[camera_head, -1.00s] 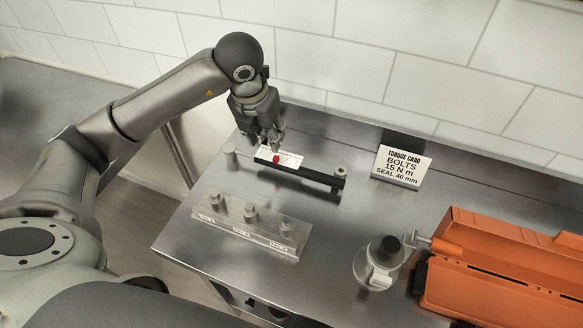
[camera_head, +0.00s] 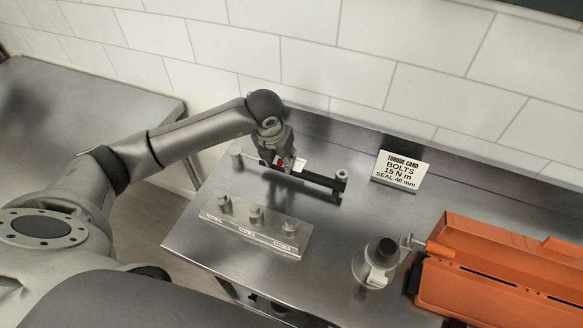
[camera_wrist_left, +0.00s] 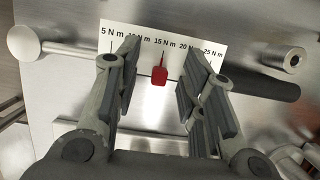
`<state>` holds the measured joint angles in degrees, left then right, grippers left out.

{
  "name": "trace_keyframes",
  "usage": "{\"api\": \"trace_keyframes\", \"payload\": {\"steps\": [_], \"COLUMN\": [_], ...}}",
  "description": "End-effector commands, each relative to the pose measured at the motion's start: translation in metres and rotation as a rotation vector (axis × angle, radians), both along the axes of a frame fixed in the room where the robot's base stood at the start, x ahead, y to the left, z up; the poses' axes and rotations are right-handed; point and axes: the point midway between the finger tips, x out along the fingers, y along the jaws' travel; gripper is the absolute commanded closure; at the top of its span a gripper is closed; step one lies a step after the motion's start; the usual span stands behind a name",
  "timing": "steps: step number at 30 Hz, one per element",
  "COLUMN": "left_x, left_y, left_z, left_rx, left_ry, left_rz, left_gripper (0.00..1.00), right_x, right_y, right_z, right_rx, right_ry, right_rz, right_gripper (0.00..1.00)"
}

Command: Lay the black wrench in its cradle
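The black wrench (camera_head: 325,180) lies along the back of the steel table, with a white scale card and red pointer (camera_wrist_left: 159,75) at its left part. The card (camera_wrist_left: 176,38) reads 5 to 25 N m in the left wrist view. A silver post (camera_head: 236,153) stands at its left end and another (camera_head: 342,174) by its right end; I cannot tell whether these are the cradle. My left gripper (camera_head: 283,165) is low over the left part of the wrench and hides some of it. Its fingers (camera_wrist_left: 160,90) are apart, one on each side of the red pointer. My right gripper is not in view.
A clear plate with several silver pegs (camera_head: 257,225) lies in front of the wrench. A torque card sign (camera_head: 400,170) stands at the back. A grey black-topped device (camera_head: 376,262) and an orange housing (camera_head: 490,265) stand at the right. The front middle of the table is clear.

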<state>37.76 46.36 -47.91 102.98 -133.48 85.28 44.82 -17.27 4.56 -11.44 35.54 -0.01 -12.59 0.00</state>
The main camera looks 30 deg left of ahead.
Motion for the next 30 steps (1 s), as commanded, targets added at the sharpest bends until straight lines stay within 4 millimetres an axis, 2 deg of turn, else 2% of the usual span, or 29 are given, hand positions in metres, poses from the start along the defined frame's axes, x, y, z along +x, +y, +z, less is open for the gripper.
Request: {"api": "trace_keyframes", "payload": {"steps": [3,12,24,30], "left_x": [0.0,0.0001,0.0008,0.0015], "left_y": [-0.0001,0.0,-0.0001,-0.0001], "left_z": [0.0,0.0005,0.0019,0.0087], "left_rx": [0.0,0.0,-0.001,-0.002], "left_ry": [0.0,-0.001,-0.003,-0.006], "left_rz": [0.0,0.001,0.001,0.0], "left_gripper": [0.64,1.0,1.0,1.0], "right_x": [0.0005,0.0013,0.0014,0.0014], "right_y": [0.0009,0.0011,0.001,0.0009], "right_z": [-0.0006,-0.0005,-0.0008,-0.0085], "right_rx": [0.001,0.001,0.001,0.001], "right_ry": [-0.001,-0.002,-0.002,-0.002], "right_rz": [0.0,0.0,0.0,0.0], "right_gripper": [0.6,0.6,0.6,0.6]}}
